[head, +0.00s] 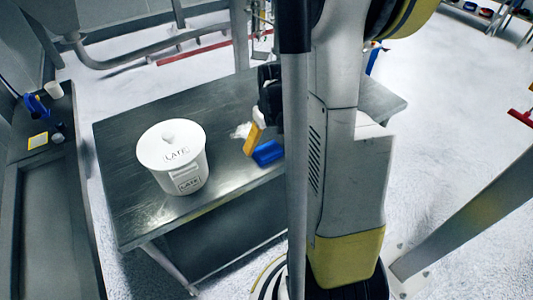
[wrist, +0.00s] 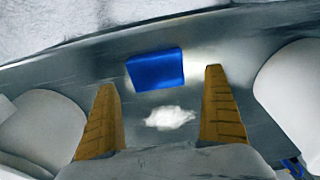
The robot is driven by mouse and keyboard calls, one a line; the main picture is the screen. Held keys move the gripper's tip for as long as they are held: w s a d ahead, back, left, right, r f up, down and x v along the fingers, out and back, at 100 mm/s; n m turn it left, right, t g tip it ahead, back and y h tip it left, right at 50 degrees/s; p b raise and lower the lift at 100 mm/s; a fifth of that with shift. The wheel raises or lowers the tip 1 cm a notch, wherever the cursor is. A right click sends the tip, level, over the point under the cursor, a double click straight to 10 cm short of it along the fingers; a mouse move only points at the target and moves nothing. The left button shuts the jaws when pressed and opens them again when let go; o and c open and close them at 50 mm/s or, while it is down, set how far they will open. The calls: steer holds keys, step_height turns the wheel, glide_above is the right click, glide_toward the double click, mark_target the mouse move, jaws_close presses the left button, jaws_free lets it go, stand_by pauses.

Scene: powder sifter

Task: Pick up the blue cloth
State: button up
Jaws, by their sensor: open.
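The blue cloth (head: 267,152) lies on the metal table near its front edge, partly hidden by my arm in the head view. In the wrist view the blue cloth (wrist: 155,69) is a whole, flat-looking block at the upper middle. My gripper (wrist: 160,80) is open and empty, with its orange fingers on either side of the view and the cloth ahead between their tips. In the head view my gripper (head: 249,150) hangs over the table just left of the cloth, with one finger clearly visible. I cannot tell its exact height above the table.
A patch of white powder (wrist: 170,118) lies on the table close to the cloth. A white lidded bucket (head: 172,158) marked LATE stands on the table (head: 122,208) to the left. A side bench (head: 47,190) with small items is at the far left.

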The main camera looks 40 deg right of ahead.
mark_target(268, 150)
steer(key=f, duration=0.1)
steer(key=f+b, duration=0.1)
steer(key=f, duration=0.1)
steer(key=f+b, duration=0.1)
steer(key=f, duration=0.1)
steer(key=shift+w+d+f, duration=0.1)
steer(key=shift+w+d, duration=0.15)
steer(key=shift+d, duration=0.1)
steer(key=c, duration=1)
steer(key=shift+c, duration=0.2)
step_height(268, 150, up, 5)
steer(key=shift+f+p, duration=0.1)
steer(key=shift+p, duration=0.9)
steer(key=s+d+r+p, duration=0.3)
steer(key=s+d+r, duration=0.3)
steer(key=s, duration=0.3)
steer(key=shift+s+d+r, duration=0.2)
steer(key=shift+s+d, duration=0.1)
steer(key=shift+s, duration=0.05)
